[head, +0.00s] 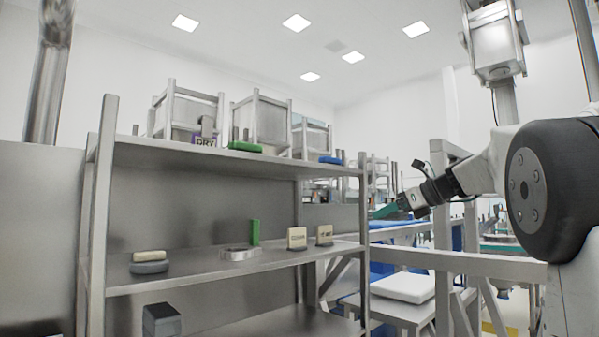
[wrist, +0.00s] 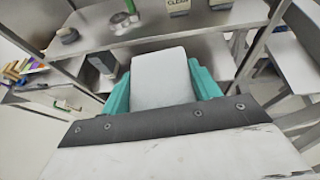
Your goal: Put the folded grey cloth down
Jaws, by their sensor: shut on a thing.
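The folded grey cloth (wrist: 162,78) is a pale, flat block between the teal fingers in the wrist view. My gripper (wrist: 163,92) is shut on it, with one finger at each side. In the head view my gripper (head: 384,211) is at the right end of the shelf rack, reaching left, at a height between the top and middle shelves. The cloth cannot be made out clearly there. In the wrist view the middle shelf lies beyond the cloth.
The metal rack's middle shelf (head: 200,272) holds a sponge on a grey disc (head: 149,262), a metal ring (head: 240,253), a green block (head: 255,232) and two label cards (head: 297,238). The top shelf holds a DRY sign (head: 204,140). A rail (head: 470,265) runs at right.

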